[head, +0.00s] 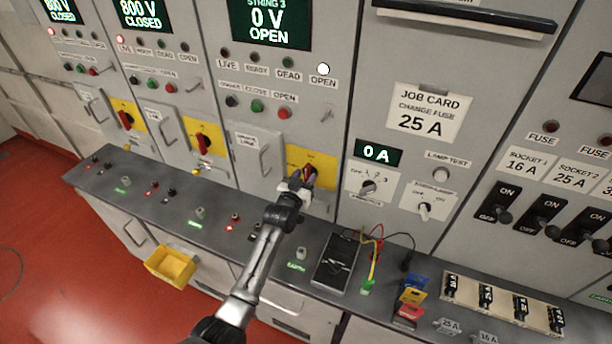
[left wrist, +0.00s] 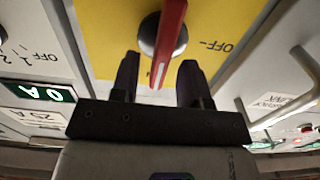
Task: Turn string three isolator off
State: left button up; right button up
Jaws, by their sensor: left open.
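The string three isolator is a red rotary handle (head: 310,173) on a yellow plate (head: 322,156), below the string 3 display (head: 268,24) that reads 0 V OPEN. My left gripper (head: 303,180) is at the handle, which it partly hides in the head view. In the left wrist view the gripper (left wrist: 160,80) is open, with its two dark fingers on either side of the red handle (left wrist: 170,35). The handle's end lies between the fingers, with gaps showing. An OFF mark is printed to the right of the knob in that view. My right gripper is not in view.
Other isolators with red handles (head: 204,143) (head: 125,119) stand to the left. A grey door handle (head: 263,160) is just left of the string three plate. The grey shelf (head: 170,205) below carries a black meter (head: 337,258), leads and several small switches.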

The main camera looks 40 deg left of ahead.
pick_arm(q)
jog(key=shift+w+a, duration=0.2)
jog(key=shift+w, duration=0.45)
jog(key=shift+c, duration=0.2)
grip_shut()
